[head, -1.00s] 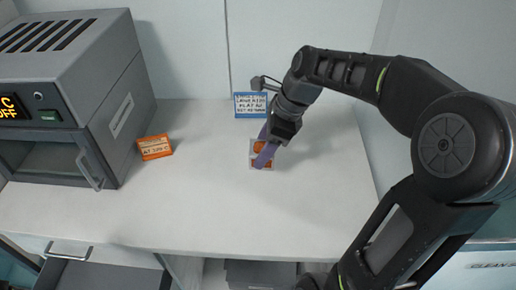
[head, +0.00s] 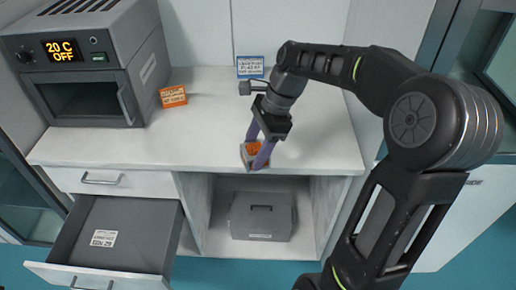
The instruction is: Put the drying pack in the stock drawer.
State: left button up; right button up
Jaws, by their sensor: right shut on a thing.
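My right gripper (head: 257,146) points down with its purple fingers shut on the drying pack (head: 252,149), a small pale packet with orange in it. The fingers hide part of the pack. The pack shows near the front edge of the white counter (head: 210,130); I cannot tell how high above the counter it is. An open drawer (head: 128,226) with a grey, empty inside and a small white label on its floor is at the lower left, below and left of the pack. My left gripper is not in view.
A grey oven (head: 140,70) reading 20 C OFF stands at the left of the counter, with an orange card (head: 173,97) beside it. A blue-edged sign (head: 250,67) stands at the back. A grey box (head: 262,216) sits in the open shelf below. A closed drawer (head: 105,182) is above the open one.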

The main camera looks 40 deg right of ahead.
jog(key=w+a+f+n+g, duration=0.4)
jog(key=w+a+f+n, duration=0.1)
jog(key=a+f+n, duration=0.5)
jog(key=shift+a+f+n+h, duration=0.2)
jog(key=shift+a+n+h, duration=0.25)
jog(key=shift+a, duration=0.5)
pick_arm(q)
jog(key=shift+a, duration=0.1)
pick_arm(e)
jog(key=shift+w+a, duration=0.1)
